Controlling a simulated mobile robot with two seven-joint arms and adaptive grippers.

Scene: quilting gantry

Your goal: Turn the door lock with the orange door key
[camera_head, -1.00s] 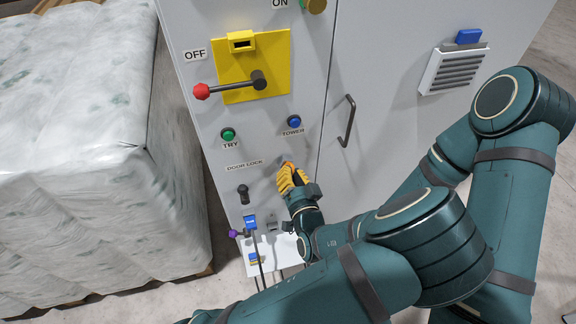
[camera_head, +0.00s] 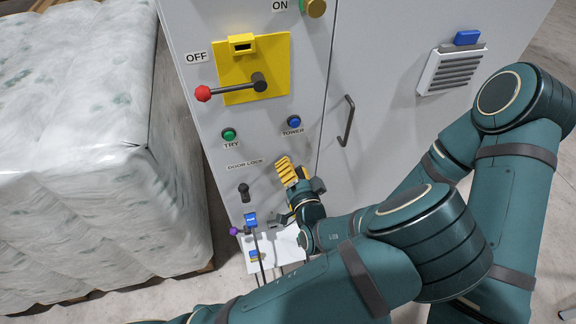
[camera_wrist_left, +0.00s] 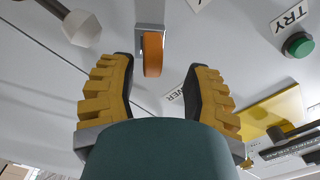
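The orange door key (camera_wrist_left: 152,56) shows in the left wrist view against a small metal plate (camera_wrist_left: 148,36) on the grey cabinet door. It lies between and just beyond the tips of my left gripper (camera_wrist_left: 160,66), whose yellow fingers stand apart with clear gaps on both sides of the key. In the head view my left gripper (camera_head: 293,168) is at the cabinet, below the TOWER label and right of the DOOR LOCK label (camera_head: 245,166). I cannot make out the key there, as the fingers cover that spot. My right gripper is not in view.
The grey cabinet carries a yellow plate (camera_head: 236,66) with a red-ended lever, a green button (camera_head: 229,135), a blue button (camera_head: 294,122), a black knob (camera_head: 243,190) and a door handle (camera_head: 347,120). A wrapped pallet load (camera_head: 75,180) stands at left.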

